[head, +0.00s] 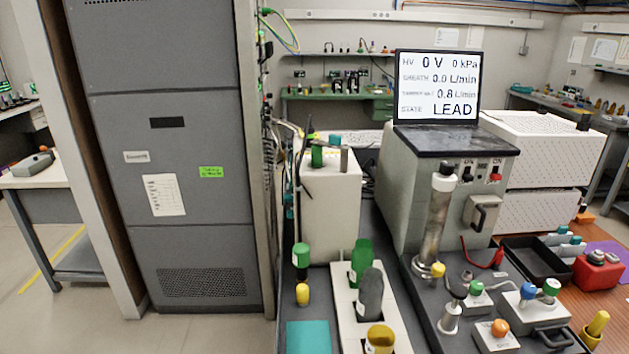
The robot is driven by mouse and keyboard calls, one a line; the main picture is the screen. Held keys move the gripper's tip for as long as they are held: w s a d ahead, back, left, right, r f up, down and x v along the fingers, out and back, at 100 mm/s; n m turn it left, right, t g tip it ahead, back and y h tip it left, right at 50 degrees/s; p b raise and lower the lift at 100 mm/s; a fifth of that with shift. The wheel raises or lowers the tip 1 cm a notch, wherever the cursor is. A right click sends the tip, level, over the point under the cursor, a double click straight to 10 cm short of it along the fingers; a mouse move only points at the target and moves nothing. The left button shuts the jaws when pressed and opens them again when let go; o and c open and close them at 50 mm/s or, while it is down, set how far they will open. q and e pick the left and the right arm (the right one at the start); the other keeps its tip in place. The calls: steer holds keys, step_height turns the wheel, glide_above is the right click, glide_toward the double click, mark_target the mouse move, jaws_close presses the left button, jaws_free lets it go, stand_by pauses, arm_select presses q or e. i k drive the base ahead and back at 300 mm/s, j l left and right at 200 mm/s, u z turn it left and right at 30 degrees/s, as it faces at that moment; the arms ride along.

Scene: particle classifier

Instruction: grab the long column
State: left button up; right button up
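The tall upright cylinder (434,226), which looks like the long column, stands in front of the grey instrument. It has a mottled metallic body, a pale cap with a dark top, and a wide round foot on the dark base plate (420,306). A yellow knob (438,270) is close beside its foot. A much shorter metal cylinder with a dark knob (451,312) stands in front of it. Neither of my grippers shows in the head view.
The grey instrument (412,190) carries a screen (437,87) reading LEAD. A white rack (345,310) holding green, grey and yellow-topped vessels stands to the left. Valve blocks (497,336) crowd the right front. A black tray (535,262) lies right. A tall grey cabinet (170,130) fills the left.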

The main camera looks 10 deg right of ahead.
mark_target(443, 187)
steer(key=l+u, duration=0.25)
steer(key=l, duration=0.25)
steer(key=k+l+u, duration=0.25)
steer(key=l, duration=0.2)
steer(key=l+u, duration=0.25)
steer(key=l, duration=0.25)
